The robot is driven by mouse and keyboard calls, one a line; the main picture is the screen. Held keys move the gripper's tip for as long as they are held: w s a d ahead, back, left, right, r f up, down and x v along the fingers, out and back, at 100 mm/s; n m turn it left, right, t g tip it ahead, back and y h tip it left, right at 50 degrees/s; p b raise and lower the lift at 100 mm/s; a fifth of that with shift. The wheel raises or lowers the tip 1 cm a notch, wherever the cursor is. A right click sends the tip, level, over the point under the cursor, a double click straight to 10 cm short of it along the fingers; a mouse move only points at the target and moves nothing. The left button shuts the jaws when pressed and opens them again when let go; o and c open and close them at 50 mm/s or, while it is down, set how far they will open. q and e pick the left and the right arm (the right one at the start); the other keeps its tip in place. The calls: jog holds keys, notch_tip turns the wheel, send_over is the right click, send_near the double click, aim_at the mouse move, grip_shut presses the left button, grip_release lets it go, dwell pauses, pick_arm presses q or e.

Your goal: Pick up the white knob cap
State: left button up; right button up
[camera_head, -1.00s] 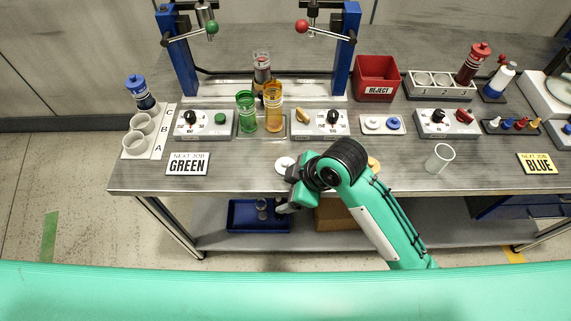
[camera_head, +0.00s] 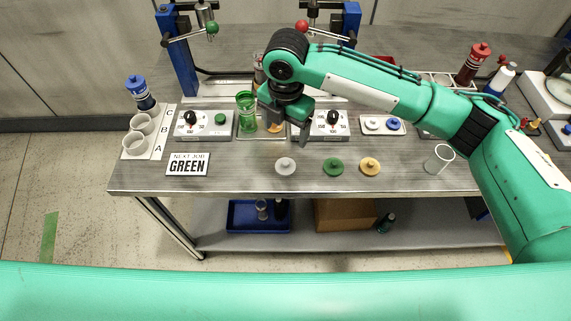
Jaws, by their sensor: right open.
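A white knob cap (camera_head: 285,166) lies on the bench near its front edge, in a row with a green cap (camera_head: 333,167) and an amber cap (camera_head: 370,166). Another white cap (camera_head: 373,123) sits beside a blue cap (camera_head: 393,124) on a small white tray. My right gripper (camera_head: 287,130) is open and points down, behind the front white cap in the picture and close to the amber cup and the right dial box. It appears empty and apart from the white cap. My left gripper is out of view.
A green cup (camera_head: 246,112) and partly hidden amber cup (camera_head: 273,120) stand beside my gripper. Dial boxes (camera_head: 204,125) (camera_head: 334,128) flank them. A clear cup (camera_head: 438,158) stands at the right front. My right arm covers the reject bin and much of the right side.

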jog(key=p, duration=0.1)
send_over(286, 162)
notch_tip(286, 162, down, 8)
jog(key=shift+w, duration=0.15)
notch_tip(286, 162, down, 5)
jog(key=shift+r+p, duration=0.1)
jog(key=shift+p, duration=0.95)
jog(key=shift+f, duration=0.4)
jog(key=shift+c, duration=0.5)
jog(key=c, duration=1)
